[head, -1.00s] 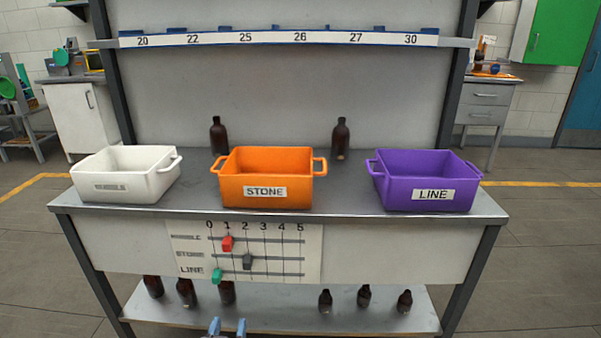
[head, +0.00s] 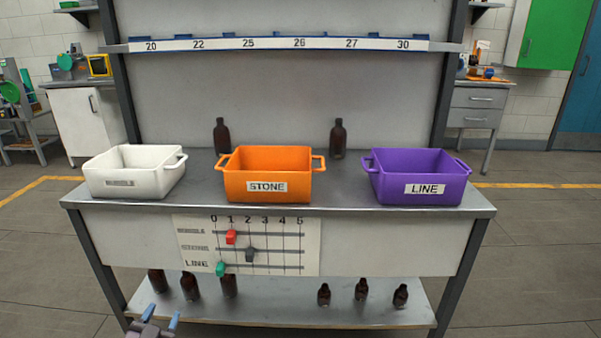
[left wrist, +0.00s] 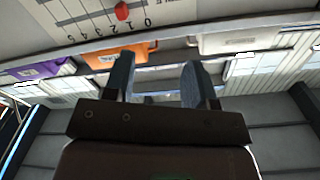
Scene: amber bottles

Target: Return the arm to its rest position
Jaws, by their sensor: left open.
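My left gripper (head: 161,322) is at the bottom left of the head view, low in front of the bench. Its two blue fingers stand apart with nothing between them. In the left wrist view the open fingers (left wrist: 161,82) also show empty, with the bench and bins beyond them. My right gripper is in neither view.
A workbench (head: 340,197) carries a white bin (head: 137,184), an orange STONE bin (head: 290,188) and a purple LINE bin (head: 395,188). Two amber bottles (head: 222,137) (head: 338,139) stand behind them. Several more bottles (head: 190,287) stand on the lower shelf (head: 275,308).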

